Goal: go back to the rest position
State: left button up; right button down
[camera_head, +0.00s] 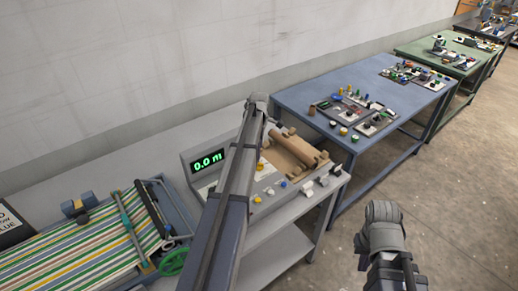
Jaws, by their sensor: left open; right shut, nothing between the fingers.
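My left arm (233,190) rises from the bottom edge across the middle of the view, in front of the device with the green display. Its grey upper end (258,101) stands before the wall. I cannot make out the fingers of my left gripper. My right arm (384,240) shows at the lower right, over the open floor, with a rounded grey joint on top. No fingers of my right gripper show. Neither arm is seen holding anything.
A grey bench (283,224) bears a display (208,162) reading about 0.0, a wooden roller stand (290,148) and a striped sheet (75,250) beside a green wheel (174,261). A blue table (300,94) with small parts stands behind. Floor (460,215) at right is clear.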

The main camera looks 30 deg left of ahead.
dwell(0.4)
pick_arm(q)
jog(key=s+d+f+m, duration=0.1)
jog(key=d+m, duration=0.1)
jog(key=d, duration=0.2)
jog(key=s+d+m+b, duration=0.1)
jog(key=s+d+m, duration=0.1)
jog(key=d, duration=0.3)
jog(key=s+d+f+m+b, duration=0.1)
jog(key=d+m, duration=0.1)
jog(key=d, duration=0.2)
jog(key=shift+s+d+f, duration=0.2)
jog(key=shift+s+f, duration=0.1)
jog(key=shift+s, duration=0.1)
jog(key=s+d+f+m+b, duration=0.2)
jog(key=s+d+m, duration=0.8)
jog(key=s+d, duration=0.1)
jog(key=s+d+f+m+y+b, duration=0.1)
jog(key=s+d+f+m+b, duration=0.2)
jog(key=s+d+m, duration=0.7)
jog(key=s+d, duration=0.1)
jog(key=d, duration=0.2)
jog(key=shift+s+b, duration=0.3)
jog(key=shift+s, duration=0.05)
